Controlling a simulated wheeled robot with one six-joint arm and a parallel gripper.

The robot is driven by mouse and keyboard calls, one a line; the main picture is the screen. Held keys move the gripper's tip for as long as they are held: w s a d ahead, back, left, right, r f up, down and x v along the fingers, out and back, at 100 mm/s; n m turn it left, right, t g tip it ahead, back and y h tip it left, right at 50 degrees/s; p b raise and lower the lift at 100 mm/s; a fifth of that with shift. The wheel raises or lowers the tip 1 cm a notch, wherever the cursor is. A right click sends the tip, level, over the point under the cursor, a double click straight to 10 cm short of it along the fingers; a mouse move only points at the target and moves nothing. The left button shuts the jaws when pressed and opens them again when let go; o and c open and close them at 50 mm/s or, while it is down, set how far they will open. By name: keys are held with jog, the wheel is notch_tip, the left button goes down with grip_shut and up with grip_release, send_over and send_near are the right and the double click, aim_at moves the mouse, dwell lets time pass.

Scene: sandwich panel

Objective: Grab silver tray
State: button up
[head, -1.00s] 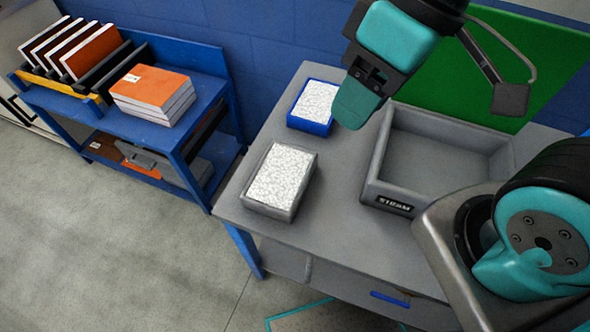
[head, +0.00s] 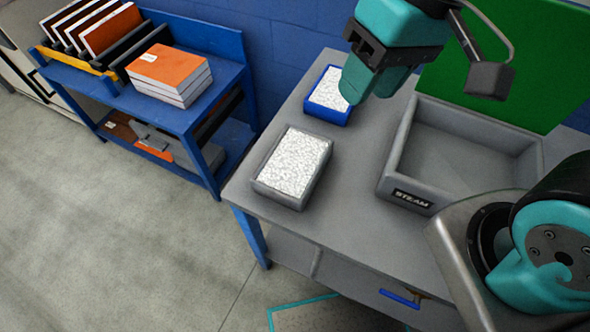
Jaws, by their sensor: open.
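The silver tray (head: 276,196) is a grey rectangular tray filled with white granules. It lies flat near the left front edge of the grey table. My gripper (head: 374,84) is up and to the right of it in the picture, apart from it. The teal fingers are open with nothing seen between them. They point down beside the right end of a blue tray (head: 318,119), which holds similar white granules and lies behind the silver tray. The fingers partly cover the blue tray's right side.
A large empty grey bin (head: 412,197) labelled STEAM stands right of the silver tray. A green panel (head: 492,70) rises behind it. A blue shelf (head: 180,110) with orange-covered books (head: 168,66) is at left. Bare table lies between silver tray and bin.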

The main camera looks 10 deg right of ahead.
jog(key=w+a+f+m+h+b, duration=0.1)
jog(key=w+f+m+h+b, duration=0.1)
jog(key=w+f+m+b, duration=0.5)
jog(key=w+f+m+h+b, duration=0.1)
jog(key=w+f+m+b, duration=0.25)
jog(key=f, duration=0.55)
send_near(318, 169)
jog(key=shift+m, duration=0.45)
jog(key=f, duration=0.5)
jog(key=shift+w+a+f, duration=0.15)
jog(key=shift+w+a, duration=0.05)
jog(key=shift+s+f, duration=0.15)
jog(key=shift+f, duration=1.2)
jog(key=shift+s+f, duration=0.1)
jog(key=shift+f, duration=1.25)
grip_shut()
